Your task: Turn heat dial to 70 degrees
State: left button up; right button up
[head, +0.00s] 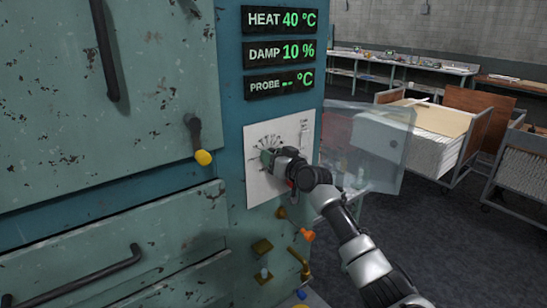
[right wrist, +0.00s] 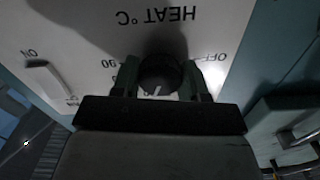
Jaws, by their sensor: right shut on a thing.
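The heat dial (right wrist: 160,74) is a dark round knob with a white mark, on a pale panel lettered HEAT °C that appears upside down in the right wrist view. My right gripper (right wrist: 161,80) has one finger on each side of the dial and is shut on it. In the head view, my right gripper (head: 271,158) is against the white dial panel (head: 256,190) and hides the knob. The heat display (head: 281,20) reads 40 °C in green. My left gripper is in neither view.
Below the heat display are the damp display (head: 280,53), reading 10 %, and the probe display (head: 280,83), showing dashes. A yellow-tipped handle (head: 203,157) sticks out left of the panel. A clear door (head: 375,145) stands open behind my right arm. Carts stand farther right.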

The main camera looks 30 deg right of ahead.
jog(key=shift+m+p, duration=0.35)
jog(key=shift+m, duration=1.95)
jog(key=o, duration=0.9)
jog(key=s+b, duration=0.1)
jog(key=s, duration=0.6)
jog(key=s+d+b, duration=0.1)
jog(key=s, duration=0.2)
jog(key=shift+s+b, duration=0.3)
jog(key=shift+s, duration=0.1)
